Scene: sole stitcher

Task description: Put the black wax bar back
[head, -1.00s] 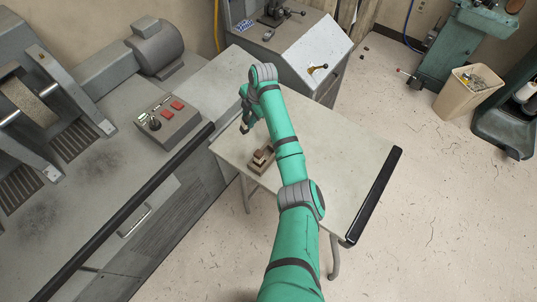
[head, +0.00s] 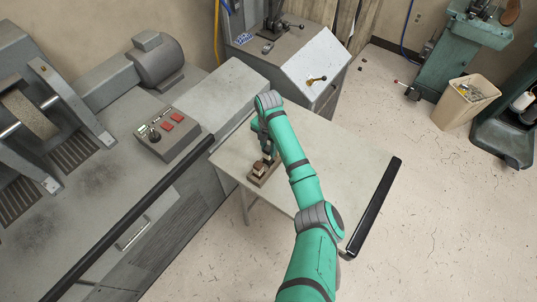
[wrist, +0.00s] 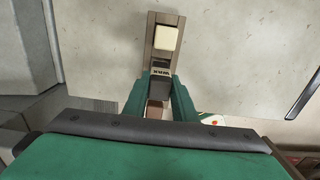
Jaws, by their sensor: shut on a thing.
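My gripper (wrist: 161,92) is shut on the black wax bar (wrist: 160,70), whose pale lettering faces the wrist camera. In the head view my gripper (head: 267,150) is low over the wooden holder (head: 264,180) on the table. In the wrist view the holder (wrist: 151,45) runs away from me under the black bar. A cream bar (wrist: 166,37) sits at its far end, and a brown bar (wrist: 154,109) shows between the fingers on the near side. The black bar lines up with the middle of the holder. I cannot tell whether it touches the holder's floor.
The pale table (head: 335,165) is mostly clear around the holder. A black bar-shaped edge (head: 372,208) lines its right side. The grey machine with a control box (head: 167,133) stands close on the left. A white and green item (wrist: 211,119) shows beside my gripper.

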